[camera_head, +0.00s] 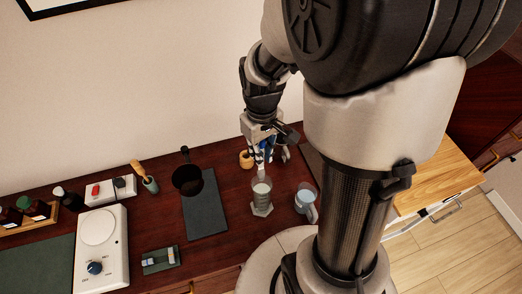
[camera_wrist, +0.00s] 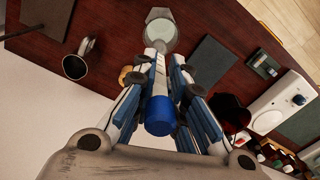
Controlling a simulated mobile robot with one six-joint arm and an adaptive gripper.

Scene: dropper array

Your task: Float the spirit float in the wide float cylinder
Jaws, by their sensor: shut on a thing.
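The spirit float (camera_wrist: 159,115) has a blue end and a pale stem. My gripper (camera_wrist: 163,62) is shut on it, with blue-padded fingers on both sides; the gripper also shows in the head view (camera_head: 263,150). The float's pale lower part (camera_head: 261,173) points down over the wide float cylinder (camera_head: 262,197), a clear vessel on a pale six-sided foot. In the wrist view the cylinder (camera_wrist: 161,34) lies just beyond the fingertips, in line with the float. I cannot tell whether the float's tip is above the rim or just inside the mouth.
A grey handled jug (camera_head: 306,201) stands close right of the cylinder. A wooden ring-like object (camera_head: 246,159) is behind it. A dark mat (camera_head: 205,214) and a black round vessel (camera_head: 187,180) are left. A white hotplate-like device (camera_head: 102,253) stands further left, near a small tray (camera_head: 160,259).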

